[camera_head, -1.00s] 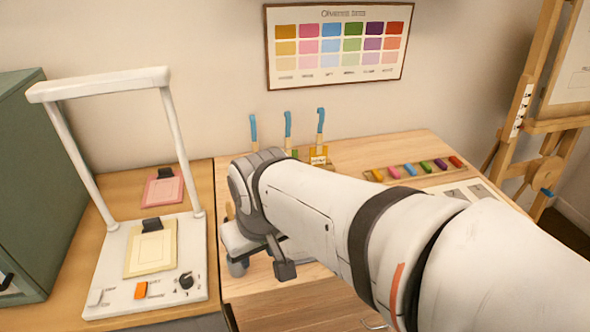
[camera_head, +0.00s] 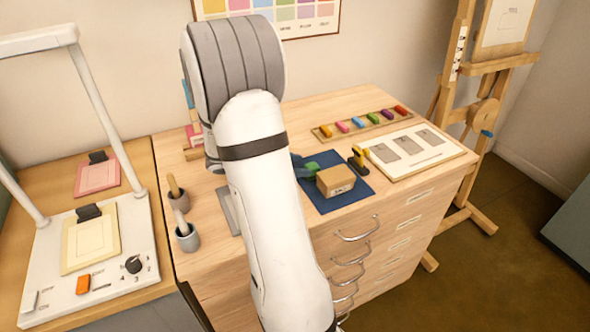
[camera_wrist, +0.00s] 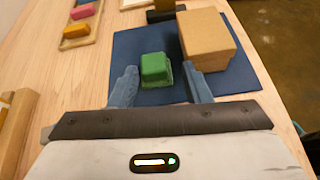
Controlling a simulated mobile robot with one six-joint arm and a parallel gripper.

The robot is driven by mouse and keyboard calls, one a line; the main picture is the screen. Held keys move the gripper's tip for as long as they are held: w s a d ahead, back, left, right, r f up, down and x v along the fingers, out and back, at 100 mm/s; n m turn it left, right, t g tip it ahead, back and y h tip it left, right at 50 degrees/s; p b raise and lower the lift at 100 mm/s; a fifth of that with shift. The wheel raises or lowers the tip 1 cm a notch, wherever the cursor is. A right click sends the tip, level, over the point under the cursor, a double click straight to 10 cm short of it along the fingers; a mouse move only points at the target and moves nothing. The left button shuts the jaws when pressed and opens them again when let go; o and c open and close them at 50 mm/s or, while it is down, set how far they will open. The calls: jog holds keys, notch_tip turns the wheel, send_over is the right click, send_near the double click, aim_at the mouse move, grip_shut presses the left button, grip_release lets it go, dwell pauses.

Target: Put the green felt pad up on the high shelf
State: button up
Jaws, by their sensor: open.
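The green felt pad (camera_wrist: 156,70) is a small green block on a dark blue mat (camera_wrist: 127,48), beside a brown box (camera_wrist: 208,40). In the head view the pad (camera_head: 311,167) shows just right of my arm, near the box (camera_head: 336,180). My gripper (camera_wrist: 159,69) is open, its two blue fingers on either side of the pad's near end; I cannot tell whether they touch it. The right finger is close to the box. In the head view my arm hides most of the gripper. I cannot make out a high shelf in either current view.
A yellow-and-black item (camera_head: 358,158) stands at the mat's right. A tray of coloured blocks (camera_head: 362,122) and a board with grey swatches (camera_head: 415,150) lie behind. Two grey cups (camera_head: 187,238) stand left of my arm. An easel (camera_head: 470,100) stands to the right.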

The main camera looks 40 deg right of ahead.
aim_at(315, 164)
jog(key=shift+w+d+f+n+h, duration=0.2)
jog(key=shift+w+d+f+n, duration=0.1)
jog(key=shift+d, duration=0.15)
jog(key=shift+w+d+f+n+h, duration=0.2)
jog(key=shift+d+f+n, duration=0.1)
jog(key=shift+d, duration=0.1)
jog(key=shift+x, duration=3.9)
jog(key=shift+r, duration=0.1)
jog(key=shift+c, duration=0.4)
jog(key=c, duration=0.7)
